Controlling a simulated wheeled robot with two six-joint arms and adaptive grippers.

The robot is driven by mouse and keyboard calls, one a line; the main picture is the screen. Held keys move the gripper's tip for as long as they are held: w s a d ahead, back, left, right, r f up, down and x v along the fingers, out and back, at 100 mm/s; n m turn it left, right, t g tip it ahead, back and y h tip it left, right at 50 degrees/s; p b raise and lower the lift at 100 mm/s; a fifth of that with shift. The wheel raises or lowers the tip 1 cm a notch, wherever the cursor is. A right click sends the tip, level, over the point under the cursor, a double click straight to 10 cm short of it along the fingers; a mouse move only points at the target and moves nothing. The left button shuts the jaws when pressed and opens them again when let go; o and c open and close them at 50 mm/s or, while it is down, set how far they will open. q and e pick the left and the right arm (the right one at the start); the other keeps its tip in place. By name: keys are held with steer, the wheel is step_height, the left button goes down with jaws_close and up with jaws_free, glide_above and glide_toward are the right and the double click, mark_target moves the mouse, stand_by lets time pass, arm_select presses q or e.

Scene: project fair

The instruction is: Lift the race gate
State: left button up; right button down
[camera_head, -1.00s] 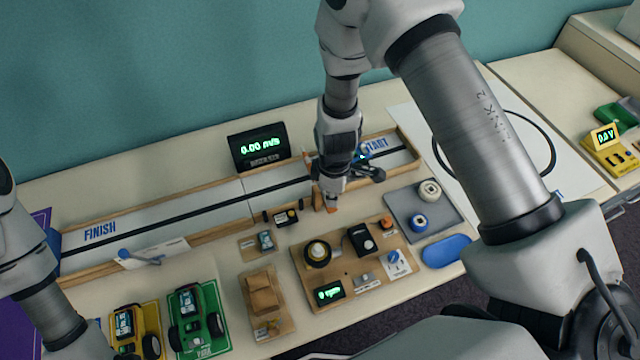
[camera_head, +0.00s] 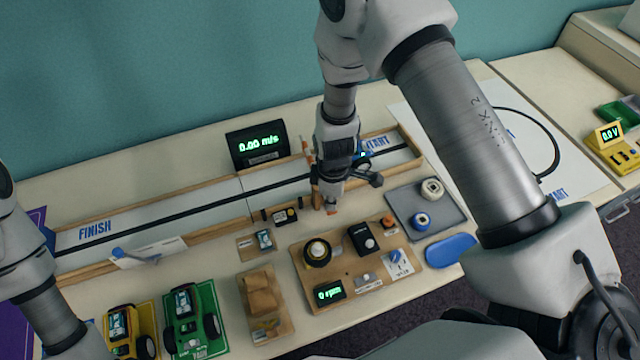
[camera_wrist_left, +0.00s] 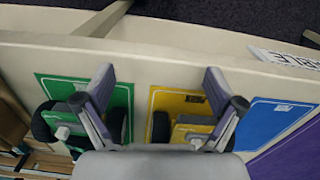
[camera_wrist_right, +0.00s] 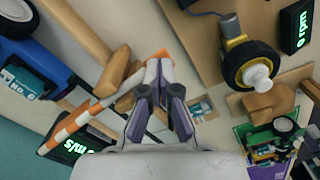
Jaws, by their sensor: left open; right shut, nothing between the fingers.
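The race gate (camera_wrist_right: 95,115) is an orange-and-white striped bar slanting across the right wrist view, its orange end just beyond my fingertips. In the head view its orange tip (camera_head: 331,210) shows just below my right gripper (camera_head: 328,192), beside the START end of the track; much of the bar is hidden there. My right gripper (camera_wrist_right: 161,92) is shut and empty, close beside the bar; I cannot tell whether it touches. My left gripper (camera_wrist_left: 158,82) is open and empty above the green and yellow mats.
A blue car (camera_wrist_right: 35,70) is on the track near the gate. A speed display (camera_head: 257,147) stands behind the track (camera_head: 205,218). A board of parts (camera_head: 300,262) and a grey tray (camera_head: 440,212) lie in front. Toy cars (camera_head: 184,305) stand on mats at front left.

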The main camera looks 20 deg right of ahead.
arm_select(q)
steer(key=shift+f+b, duration=0.45)
steer(key=shift+f, duration=0.15)
arm_select(e)
steer(key=shift+w+f, duration=0.1)
steer(key=shift+f, duration=0.75)
